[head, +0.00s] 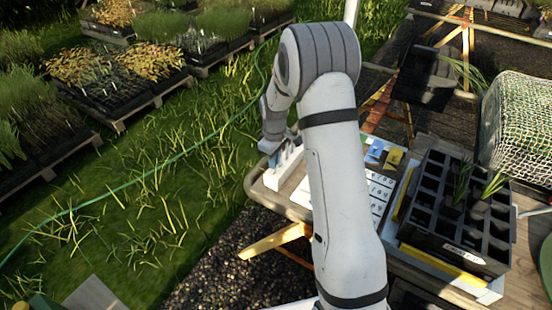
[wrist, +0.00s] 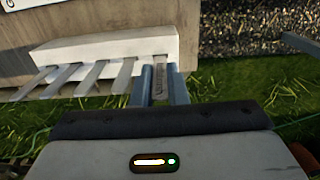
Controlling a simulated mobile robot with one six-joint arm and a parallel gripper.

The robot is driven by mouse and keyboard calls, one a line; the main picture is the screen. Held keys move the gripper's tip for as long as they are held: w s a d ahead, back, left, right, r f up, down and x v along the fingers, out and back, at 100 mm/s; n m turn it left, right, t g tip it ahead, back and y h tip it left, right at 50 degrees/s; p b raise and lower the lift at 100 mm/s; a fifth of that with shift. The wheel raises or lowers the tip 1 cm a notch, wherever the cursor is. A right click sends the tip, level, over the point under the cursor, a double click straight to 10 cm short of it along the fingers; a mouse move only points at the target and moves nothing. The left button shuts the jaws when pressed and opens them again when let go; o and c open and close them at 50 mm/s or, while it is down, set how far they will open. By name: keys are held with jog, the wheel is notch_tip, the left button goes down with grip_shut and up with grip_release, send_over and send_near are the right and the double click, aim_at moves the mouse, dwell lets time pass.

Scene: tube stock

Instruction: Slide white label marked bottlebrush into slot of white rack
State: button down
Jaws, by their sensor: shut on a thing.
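The white rack (wrist: 105,48) lies along the table edge in the wrist view, with several pale labels (wrist: 90,78) sticking out of its front side. My gripper (wrist: 160,75) is shut on a narrow label (wrist: 160,85) with dark marking, too small to read. The label's far end is at the right part of the rack's front face; I cannot tell whether it is inside a slot. In the head view the rack (head: 284,168) stands at the table's left end, partly hidden by my arm. My gripper (head: 273,158) is beside it.
In the head view, a printed white sheet (head: 378,190), blue and yellow cards (head: 393,157) and a black cell tray (head: 440,222) with a few seedlings lie right of my arm. A mesh-covered roll (head: 518,130) is at the right. Grass lies beyond the table's left edge.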

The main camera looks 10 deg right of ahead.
jog(key=shift+f, duration=0.5)
jog(key=shift+f+b, duration=0.3)
jog(key=shift+b, duration=0.25)
jog(key=c, duration=1.4)
grip_release()
jog(key=shift+r, duration=0.1)
jog(key=shift+o, duration=0.2)
jog(key=shift+r, duration=0.1)
notch_tip(320, 180, up, 8)
jog(key=shift+f, duration=0.2)
